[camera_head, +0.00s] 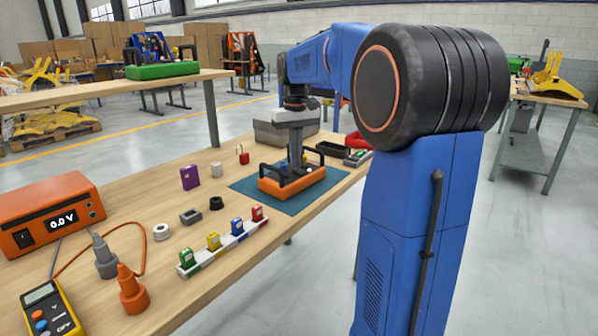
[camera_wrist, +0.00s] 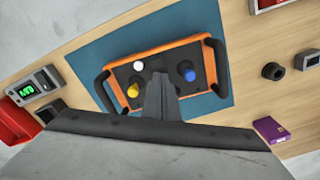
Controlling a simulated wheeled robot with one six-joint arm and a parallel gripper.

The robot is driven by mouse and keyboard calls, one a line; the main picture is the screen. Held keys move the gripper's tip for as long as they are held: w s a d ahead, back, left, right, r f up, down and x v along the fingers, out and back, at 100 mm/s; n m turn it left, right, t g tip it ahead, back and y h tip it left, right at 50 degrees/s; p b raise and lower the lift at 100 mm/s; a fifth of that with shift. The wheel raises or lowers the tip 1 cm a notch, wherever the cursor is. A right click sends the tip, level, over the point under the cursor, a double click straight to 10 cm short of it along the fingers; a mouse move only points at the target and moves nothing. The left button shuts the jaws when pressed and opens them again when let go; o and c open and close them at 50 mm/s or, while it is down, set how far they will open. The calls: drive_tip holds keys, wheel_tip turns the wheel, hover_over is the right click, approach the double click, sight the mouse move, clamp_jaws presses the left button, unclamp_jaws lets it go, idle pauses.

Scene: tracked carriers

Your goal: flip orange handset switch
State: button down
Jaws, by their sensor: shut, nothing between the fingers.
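The orange handset (camera_head: 276,190) lies on a teal mat on the workbench. In the wrist view, the orange handset (camera_wrist: 209,62) has a dark panel and black handles at both ends. A white knob (camera_wrist: 138,66), a yellow knob (camera_wrist: 133,91) and a blue knob (camera_wrist: 188,72) show on the panel. My gripper (camera_head: 295,166) points down over the handset. In the wrist view, my gripper (camera_wrist: 160,78) is shut and empty between the yellow and blue knobs. It covers part of the panel. I cannot tell whether it touches, or where the switch sits.
The teal mat (camera_head: 246,185) has bare bench around it. A purple box (camera_head: 190,177), small blocks and a rack of coloured padlocks (camera_head: 224,245) lie left and in front. A black tray (camera_head: 334,150) and a small device (camera_wrist: 35,87) are beyond. A green handset (camera_head: 162,70) sits on another bench.

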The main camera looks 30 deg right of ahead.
drive_tip(key=shift+f, duration=0.45)
idle(0.3)
wheel_tip(320, 180, up, 7)
idle(1.1)
idle(0.4)
